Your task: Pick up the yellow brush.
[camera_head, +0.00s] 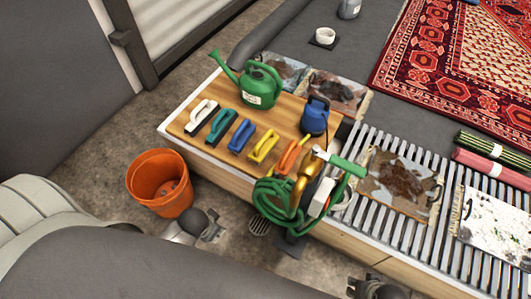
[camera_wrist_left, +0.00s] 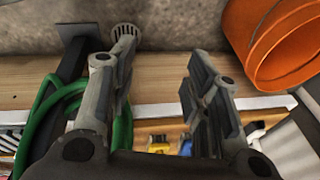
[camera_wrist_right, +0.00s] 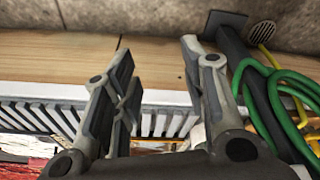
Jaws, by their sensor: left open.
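The yellow brush (camera_head: 263,146) lies on the wooden board in the head view, between a blue brush (camera_head: 241,136) and an orange brush (camera_head: 290,155). In the left wrist view, a yellow piece that looks like the brush (camera_wrist_left: 158,144) shows low between the fingers, partly hidden by my gripper. My left gripper (camera_head: 205,228) is open and empty, in front of the board beside the orange bucket and apart from the brush. It also shows in the left wrist view (camera_wrist_left: 154,72). My right gripper (camera_head: 377,289) is at the bottom edge; the right wrist view shows it open and empty (camera_wrist_right: 158,62).
An orange bucket (camera_head: 160,182) stands on the floor at left. A coiled green hose (camera_head: 283,208) hangs at the board's front corner. A green watering can (camera_head: 259,87) and a blue container (camera_head: 315,116) stand behind the brushes. A slatted grate (camera_head: 362,221) extends right.

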